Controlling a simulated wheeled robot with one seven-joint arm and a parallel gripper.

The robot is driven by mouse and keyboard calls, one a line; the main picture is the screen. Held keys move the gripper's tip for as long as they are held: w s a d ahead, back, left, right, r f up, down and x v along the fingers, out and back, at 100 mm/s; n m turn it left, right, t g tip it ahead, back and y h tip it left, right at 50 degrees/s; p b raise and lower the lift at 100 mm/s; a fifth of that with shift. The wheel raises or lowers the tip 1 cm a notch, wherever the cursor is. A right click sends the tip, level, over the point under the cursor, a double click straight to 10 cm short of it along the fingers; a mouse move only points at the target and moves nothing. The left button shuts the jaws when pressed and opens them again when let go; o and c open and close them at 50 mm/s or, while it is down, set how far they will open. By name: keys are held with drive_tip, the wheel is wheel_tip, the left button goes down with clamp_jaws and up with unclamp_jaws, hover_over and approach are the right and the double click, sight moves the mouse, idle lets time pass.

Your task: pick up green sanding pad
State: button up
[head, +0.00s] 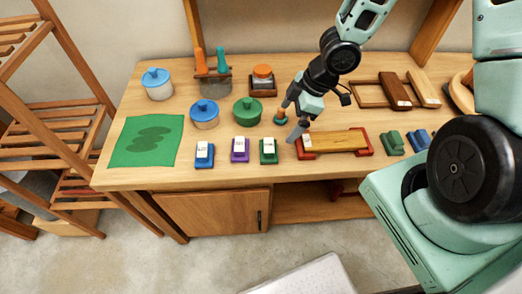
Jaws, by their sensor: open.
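My gripper (289,126) is open and points down over the middle of the bench, with nothing seen between its fingers. A green block with a pale label (268,151) sits on the bench near the front edge, just left of and below the fingertips in the picture. Another small green piece (391,143) lies farther right, beyond the wooden board. I cannot tell for sure which of the two is the sanding pad. The fingers appear apart from both.
A wooden board in red end holders (335,142) lies right of the fingers. Purple (240,150) and blue (204,154) labelled blocks stand left of the labelled green one. A green-lidded pot (247,111) is behind. A green cloth (146,142) covers the left end.

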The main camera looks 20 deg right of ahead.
sight(271, 144)
drive_tip(key=b+x, duration=0.3)
drive_tip(key=x, duration=0.5)
drive_tip(key=shift+f, duration=0.45)
drive_tip(key=shift+x, duration=2.8)
drive_tip(key=shift+w+d, duration=0.15)
drive_tip(key=c, duration=1)
